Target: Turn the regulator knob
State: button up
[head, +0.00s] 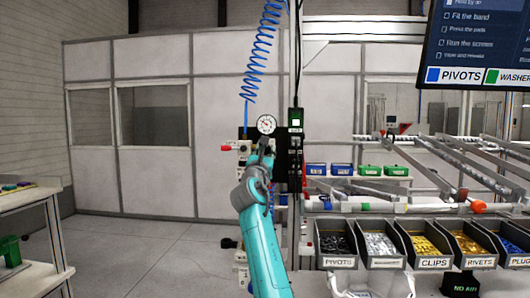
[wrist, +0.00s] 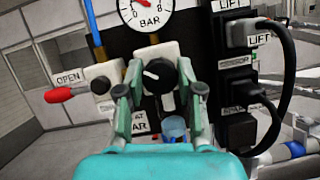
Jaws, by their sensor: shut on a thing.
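The regulator knob (wrist: 157,76) is black with a white pointer line and sits on a pale block below a round gauge marked BAR (wrist: 146,10). The pointer line points to the left and slightly up. My gripper (wrist: 160,90) has one finger on each side of the knob and is shut on it. In the head view my gripper (head: 263,150) reaches up to the black panel (head: 283,160), just below the gauge (head: 266,124), and hides the knob there.
A red-handled valve labelled OPEN (wrist: 68,94) is left of the knob. A blue coiled hose (head: 262,50) hangs above. Parts bins (head: 386,262) line the bench at right.

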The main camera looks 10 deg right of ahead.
jog(key=m+g, duration=0.3)
jog(key=m, duration=0.6)
jog(key=m+g+y, duration=0.1)
jog(key=m+g, duration=0.1)
jog(key=m, duration=0.8)
jog(key=m+g, duration=0.3)
jog(key=m, duration=0.7)
jog(key=shift+r+g+y, duration=0.1)
jog(key=shift+g+y, duration=0.2)
jog(key=shift+m, duration=0.3)
jog(key=o, duration=1.1)
jog(key=shift+o, duration=0.2)
jog(key=shift+r, duration=0.1)
jog(key=v, duration=1.2)
